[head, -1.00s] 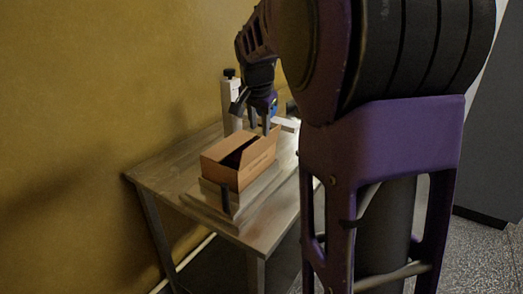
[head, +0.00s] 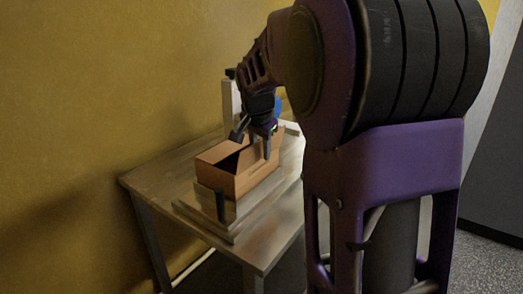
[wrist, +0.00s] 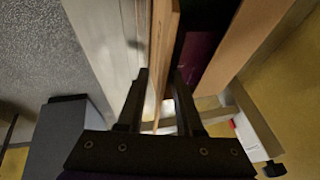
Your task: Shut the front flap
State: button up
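A brown cardboard box (head: 240,182) sits on a raised board on the table, its top partly open with a dark inside. Its near long side rises as an upright panel, seemingly with the front flap; I cannot tell where wall ends and flap begins. My gripper (head: 267,153) points down at this panel, one finger showing in front of it. In the wrist view my gripper (wrist: 160,95) is open, its fingers on either side of the panel edge (wrist: 163,45). I cannot tell whether either finger touches it. The box's dark inside lies right of the panel.
The wooden table (head: 160,180) stands against a yellow wall (head: 100,80). A white post (head: 230,103) stands behind the box, and a blue object (head: 278,106) is partly hidden by my arm. A dark upright clip (head: 220,205) stands at the board's near end.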

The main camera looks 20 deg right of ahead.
grip_shut()
dwell(1.4)
